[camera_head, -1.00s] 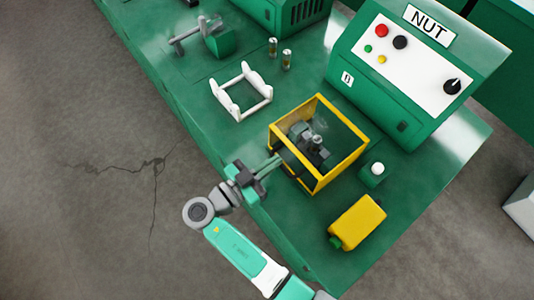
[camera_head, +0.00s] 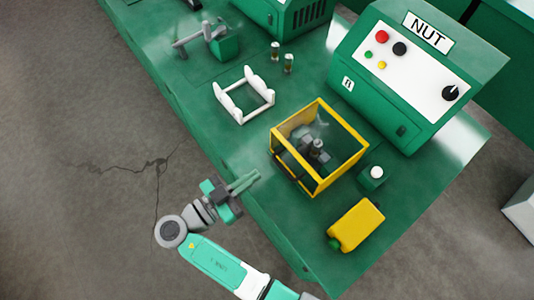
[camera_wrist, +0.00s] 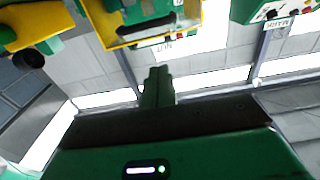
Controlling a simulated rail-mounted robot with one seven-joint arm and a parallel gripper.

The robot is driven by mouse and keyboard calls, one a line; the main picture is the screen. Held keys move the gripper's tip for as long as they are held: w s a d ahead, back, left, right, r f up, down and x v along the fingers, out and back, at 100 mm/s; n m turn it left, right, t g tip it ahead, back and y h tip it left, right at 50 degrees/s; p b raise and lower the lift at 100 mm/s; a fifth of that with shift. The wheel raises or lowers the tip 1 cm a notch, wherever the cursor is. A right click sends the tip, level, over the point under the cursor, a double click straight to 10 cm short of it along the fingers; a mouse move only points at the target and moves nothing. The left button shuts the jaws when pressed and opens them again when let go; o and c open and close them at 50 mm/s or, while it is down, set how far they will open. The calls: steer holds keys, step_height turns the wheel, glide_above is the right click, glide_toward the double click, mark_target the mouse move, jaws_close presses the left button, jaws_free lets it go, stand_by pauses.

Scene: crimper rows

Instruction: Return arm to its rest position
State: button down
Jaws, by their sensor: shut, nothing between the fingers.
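My gripper (camera_head: 246,182) is at the near left edge of the green bench, left of the yellow-framed box and apart from it. Its fingers are together with nothing between them. In the wrist view my gripper (camera_wrist: 158,75) also shows shut and empty. My arm reaches up from the bottom of the head view, bent at the elbow over the floor. The yellow-framed box (camera_head: 329,184) stands on the bench with a grey metal fixture (camera_head: 312,152) inside it.
A white cradle (camera_head: 243,94) lies on the bench. A NUT control panel (camera_head: 405,75) stands behind the box. A white-topped button (camera_head: 376,173) and a yellow container (camera_head: 357,224) sit to the right. Two small cylinders (camera_head: 288,63) stand farther back. Floor at left is clear.

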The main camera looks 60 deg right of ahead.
steer(key=shift+v, duration=1)
